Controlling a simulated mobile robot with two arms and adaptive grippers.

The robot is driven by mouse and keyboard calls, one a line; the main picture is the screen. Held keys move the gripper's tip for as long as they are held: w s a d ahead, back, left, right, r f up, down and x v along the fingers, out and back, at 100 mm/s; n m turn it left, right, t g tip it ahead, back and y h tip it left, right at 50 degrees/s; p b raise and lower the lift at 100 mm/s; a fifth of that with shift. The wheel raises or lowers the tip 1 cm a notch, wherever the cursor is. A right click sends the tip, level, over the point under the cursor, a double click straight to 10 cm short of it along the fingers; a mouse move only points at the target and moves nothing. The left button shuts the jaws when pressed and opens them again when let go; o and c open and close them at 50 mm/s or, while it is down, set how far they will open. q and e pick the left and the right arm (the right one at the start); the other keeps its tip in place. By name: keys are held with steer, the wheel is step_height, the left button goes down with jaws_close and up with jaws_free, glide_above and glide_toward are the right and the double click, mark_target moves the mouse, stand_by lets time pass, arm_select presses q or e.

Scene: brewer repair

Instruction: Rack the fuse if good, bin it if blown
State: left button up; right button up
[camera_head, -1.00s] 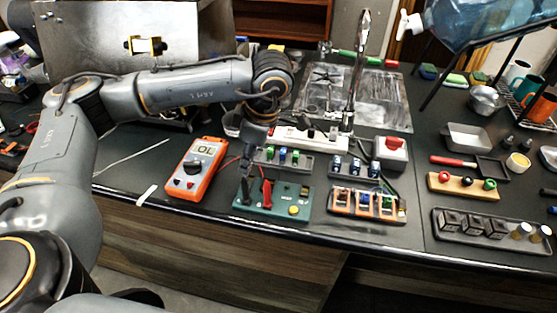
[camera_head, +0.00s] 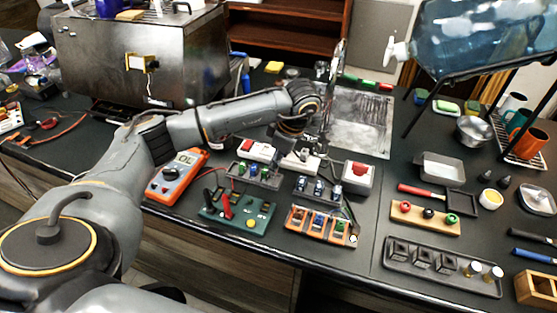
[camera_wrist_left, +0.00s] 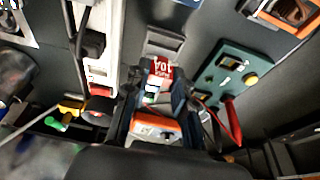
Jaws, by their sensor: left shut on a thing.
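My left gripper (camera_head: 306,145) is above the bench behind the fuse racks. In the left wrist view its fingers (camera_wrist_left: 157,80) are close together around a small fuse with red and white on it (camera_wrist_left: 159,68), partly hidden by them. The green tester (camera_head: 250,222) has a red clip and a dark clip on it and also shows in the left wrist view (camera_wrist_left: 237,63). The orange multimeter (camera_head: 161,189) reads OL. The left grey rack (camera_head: 237,177) holds green-marked fuses. The right rack (camera_head: 300,195) holds blue-marked ones. My right gripper is not in view.
An orange-framed tray (camera_head: 323,238) stands at the bench's front edge. A box with a red button (camera_head: 358,172) and a white power strip (camera_wrist_left: 103,45) are close to the racks. A metal sink (camera_head: 362,125) lies behind. A tall tap (camera_head: 334,85) rises near it.

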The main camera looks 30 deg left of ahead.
arm_select(q)
steer(key=shift+f, duration=0.55)
steer(key=shift+d+f+b, duration=0.15)
steer(key=shift+f+b, duration=0.2)
steer(key=shift+b, duration=0.05)
steer(key=shift+w+d+f, duration=0.1)
steer(key=shift+w+d, duration=0.05)
steer(key=shift+d, duration=0.05)
steer(key=shift+a, duration=0.1)
steer(key=shift+f, duration=0.1)
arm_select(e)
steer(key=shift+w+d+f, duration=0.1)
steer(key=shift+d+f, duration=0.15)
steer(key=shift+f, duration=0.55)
arm_select(q)
steer(key=shift+b, duration=0.3)
